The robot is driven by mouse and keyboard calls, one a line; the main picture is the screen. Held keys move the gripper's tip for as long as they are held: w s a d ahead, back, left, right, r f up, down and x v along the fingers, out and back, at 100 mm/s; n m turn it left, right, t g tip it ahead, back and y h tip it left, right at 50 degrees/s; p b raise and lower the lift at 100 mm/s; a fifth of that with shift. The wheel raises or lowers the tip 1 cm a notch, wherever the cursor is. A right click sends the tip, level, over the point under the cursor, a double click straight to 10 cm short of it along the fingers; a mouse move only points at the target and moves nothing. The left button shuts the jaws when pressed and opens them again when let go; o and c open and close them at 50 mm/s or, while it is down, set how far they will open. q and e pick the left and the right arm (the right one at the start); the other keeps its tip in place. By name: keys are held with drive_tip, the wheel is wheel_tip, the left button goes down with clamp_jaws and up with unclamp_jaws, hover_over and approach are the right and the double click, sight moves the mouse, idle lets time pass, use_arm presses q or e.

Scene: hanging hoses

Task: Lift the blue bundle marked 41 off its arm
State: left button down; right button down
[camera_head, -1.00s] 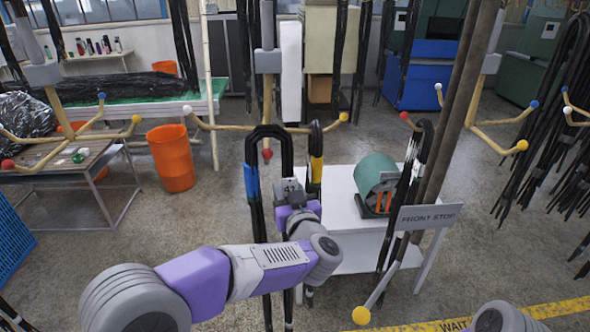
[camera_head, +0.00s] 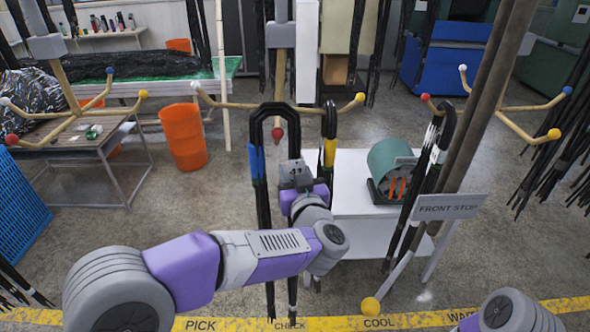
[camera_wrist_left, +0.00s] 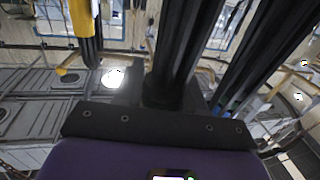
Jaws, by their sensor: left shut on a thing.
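The blue bundle (camera_head: 257,162) is a loop of black hoses with a blue band on its left leg. It hangs over the red-tipped arm (camera_head: 278,134) of the middle rack, whose red ball shows inside the loop. My left gripper (camera_head: 296,172) is shut on the bundle's right leg, below the top of the loop. In the left wrist view, black hoses (camera_wrist_left: 180,55) rise from my gripper. The 41 marking cannot be read now. The grip itself is partly hidden. My right gripper is out of view.
A yellow-banded bundle (camera_head: 329,150) hangs just right. A white table (camera_head: 350,190) with a green drum (camera_head: 392,165) stands behind. Dark posts and a FRONT STOP sign (camera_head: 449,207) stand at right. Another bundle (camera_head: 425,165) hangs near them. A yellow floor line (camera_head: 225,324) crosses below.

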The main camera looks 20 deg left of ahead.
use_arm(q)
drive_tip(key=s+a+v, duration=0.1)
drive_tip(key=a+v, duration=0.2)
drive_tip(key=v, duration=1.3)
drive_tip(key=shift+s+d+b, duration=0.2)
drive_tip(key=shift+s+b, duration=0.2)
drive_tip(key=shift+s, duration=0.2)
idle(0.5)
idle(0.5)
